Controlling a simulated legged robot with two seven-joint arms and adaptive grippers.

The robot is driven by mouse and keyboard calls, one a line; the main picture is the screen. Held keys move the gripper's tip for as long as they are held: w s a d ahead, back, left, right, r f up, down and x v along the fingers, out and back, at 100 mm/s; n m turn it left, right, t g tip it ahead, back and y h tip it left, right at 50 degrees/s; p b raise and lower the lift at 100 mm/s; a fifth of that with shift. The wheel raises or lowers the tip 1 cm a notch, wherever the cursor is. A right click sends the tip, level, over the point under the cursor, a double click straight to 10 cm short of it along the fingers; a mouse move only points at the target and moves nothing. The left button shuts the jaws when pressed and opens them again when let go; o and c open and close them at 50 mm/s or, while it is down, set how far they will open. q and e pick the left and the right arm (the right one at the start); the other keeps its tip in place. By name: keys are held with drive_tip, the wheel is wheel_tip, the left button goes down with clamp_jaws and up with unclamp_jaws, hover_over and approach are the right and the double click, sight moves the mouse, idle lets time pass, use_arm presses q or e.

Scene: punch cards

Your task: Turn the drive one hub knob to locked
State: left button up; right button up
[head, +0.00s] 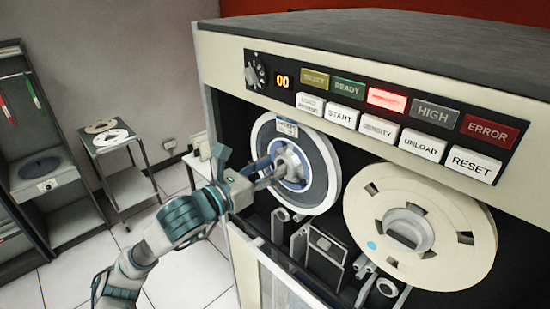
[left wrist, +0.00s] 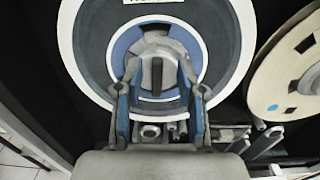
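The drive one tape reel (head: 318,150) is mounted on the left of the tape drive, with a blue ring and a grey hub knob (head: 290,162) at its centre. In the left wrist view the hub knob (left wrist: 157,75) has a ridge that stands about upright in the picture. My left gripper (head: 266,172) is at the front of the hub. In the left wrist view my left gripper (left wrist: 160,85) has its fingers apart, one on each side of the knob. I cannot tell whether they touch it. My right gripper is not in view.
A cream reel (head: 465,225) is mounted to the right, close to the first reel. Lit and labelled buttons (head: 387,99) and a small dial (head: 256,72) line the panel above. Rollers and guides (head: 325,245) stick out below the reels. A small trolley (head: 130,185) stands at the left.

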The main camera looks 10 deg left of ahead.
use_arm(q)
drive_tip(key=shift+x, duration=1)
drive_tip(key=shift+a, duration=0.35)
drive_tip(key=shift+c, duration=0.4)
clamp_jaws()
drive_tip(key=shift+s+d, duration=0.1)
drive_tip(key=shift+s, duration=0.05)
